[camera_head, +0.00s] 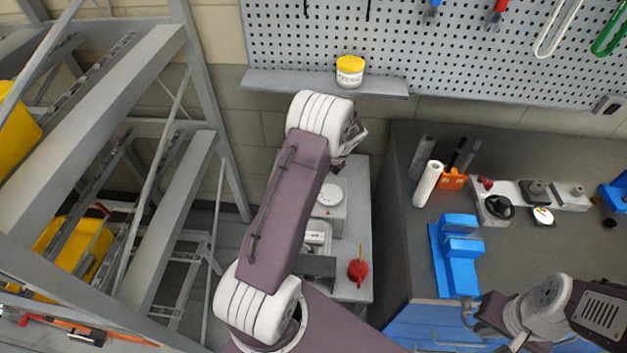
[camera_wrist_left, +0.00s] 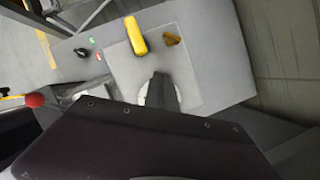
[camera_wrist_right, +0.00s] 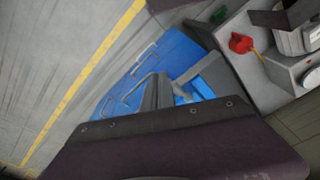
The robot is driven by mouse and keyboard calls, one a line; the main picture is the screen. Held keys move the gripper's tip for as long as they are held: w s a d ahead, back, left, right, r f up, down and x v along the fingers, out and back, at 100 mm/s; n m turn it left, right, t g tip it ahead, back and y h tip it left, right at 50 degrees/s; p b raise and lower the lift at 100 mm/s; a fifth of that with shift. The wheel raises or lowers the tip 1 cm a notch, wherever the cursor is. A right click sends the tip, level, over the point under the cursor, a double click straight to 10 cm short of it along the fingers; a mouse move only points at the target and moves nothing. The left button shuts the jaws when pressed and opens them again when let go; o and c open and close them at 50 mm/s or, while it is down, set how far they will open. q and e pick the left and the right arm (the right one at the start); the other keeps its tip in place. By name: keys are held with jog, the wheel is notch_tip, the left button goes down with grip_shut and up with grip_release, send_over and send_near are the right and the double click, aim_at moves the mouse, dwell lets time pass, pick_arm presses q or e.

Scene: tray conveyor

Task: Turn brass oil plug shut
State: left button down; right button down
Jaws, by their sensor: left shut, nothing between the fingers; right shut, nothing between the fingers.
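A small brass-coloured piece (camera_wrist_left: 172,39), which looks like the oil plug, sits on a grey panel (camera_wrist_left: 208,70) in the left wrist view. It is beside a yellow handle (camera_wrist_left: 136,36). My left gripper (camera_wrist_left: 161,82) is shut and empty, apart from the brass piece, in front of a whitish round part. In the head view my left arm hides much of the small machine (camera_head: 358,200), and I cannot make out the plug there. My right gripper (camera_head: 467,312) is shut and empty near the blue cabinet's front; it also shows in the right wrist view (camera_wrist_right: 157,90).
A red oil can (camera_head: 358,270) stands at the machine's front. A blue vise (camera_head: 457,262) and other tools stand on the dark bench (camera_head: 400,240) to the right. A grey rack (camera_head: 165,180) is on the left. A yellow-lidded tub (camera_head: 350,72) sits on the shelf.

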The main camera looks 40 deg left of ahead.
pick_arm(q)
jog(key=v, duration=0.3)
jog(key=shift+r, duration=0.15)
jog(key=shift+s+a+r+m+t+b, duration=0.2)
jog(key=shift+s+m+t+b, duration=0.1)
jog(key=shift+s+m, duration=0.45)
jog(key=shift+w+f, duration=0.1)
